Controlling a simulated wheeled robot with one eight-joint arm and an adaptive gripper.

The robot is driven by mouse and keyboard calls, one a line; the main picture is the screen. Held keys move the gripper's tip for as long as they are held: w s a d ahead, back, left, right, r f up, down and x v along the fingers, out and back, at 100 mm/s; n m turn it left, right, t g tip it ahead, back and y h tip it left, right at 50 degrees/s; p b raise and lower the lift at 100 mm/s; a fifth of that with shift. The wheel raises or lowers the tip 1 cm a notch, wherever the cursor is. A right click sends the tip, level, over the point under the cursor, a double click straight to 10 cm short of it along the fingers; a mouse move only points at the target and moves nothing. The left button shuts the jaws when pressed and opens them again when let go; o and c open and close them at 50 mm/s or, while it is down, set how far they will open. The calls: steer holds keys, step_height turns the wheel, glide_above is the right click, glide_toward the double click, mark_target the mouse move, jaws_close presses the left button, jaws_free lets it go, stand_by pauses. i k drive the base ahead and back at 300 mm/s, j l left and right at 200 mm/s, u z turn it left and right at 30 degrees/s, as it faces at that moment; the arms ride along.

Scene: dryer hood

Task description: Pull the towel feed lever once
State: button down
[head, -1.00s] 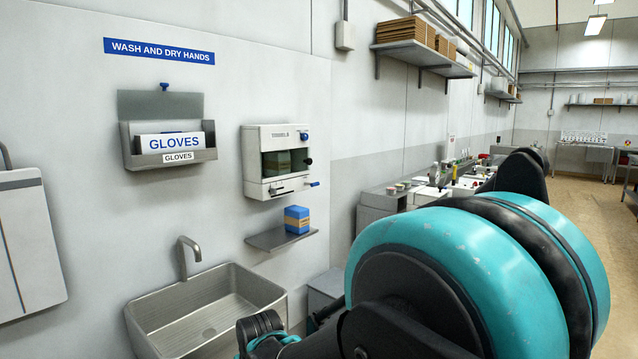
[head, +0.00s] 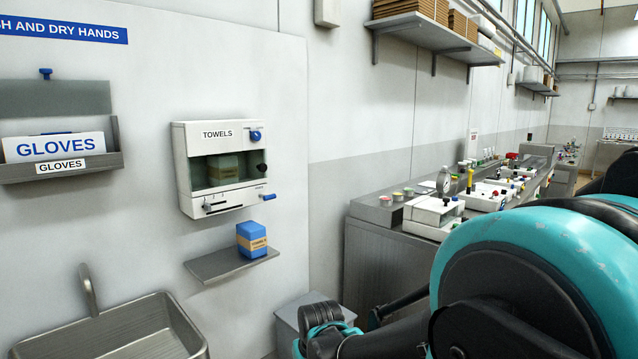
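The towel dispenser (head: 186,170) is a white wall unit labelled TOWELS, with a dark window showing a greenish stack inside. A small blue-tipped lever (head: 269,197) sticks out at its lower right. A blue knob (head: 255,135) sits at its upper right and a black knob (head: 262,168) below that. A dark slot with a slider (head: 216,207) runs along its lower front. I cannot read small marks beside these controls. My arm fills the lower right, apart from the dispenser in the picture. My gripper's fingers do not show.
Below the dispenser, a wall shelf (head: 212,268) holds a blue and tan towel box (head: 252,239). A steel sink (head: 130,328) with a tap (head: 88,290) is at lower left. A glove holder (head: 60,165) hangs left. A cluttered counter (head: 362,214) and grey bin (head: 290,318) are right.

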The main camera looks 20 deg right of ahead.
mark_target(272, 197)
steer(key=i+l, duration=0.1)
steer(key=l, duration=0.25)
steer(key=i+l+z, duration=0.1)
steer(key=l, duration=0.3)
steer(key=i+l, duration=0.2)
steer(key=l, duration=0.15)
steer(key=i+l+z, duration=0.1)
steer(key=l, duration=0.3)
steer(key=i+l, duration=0.15)
steer(key=l, duration=0.2)
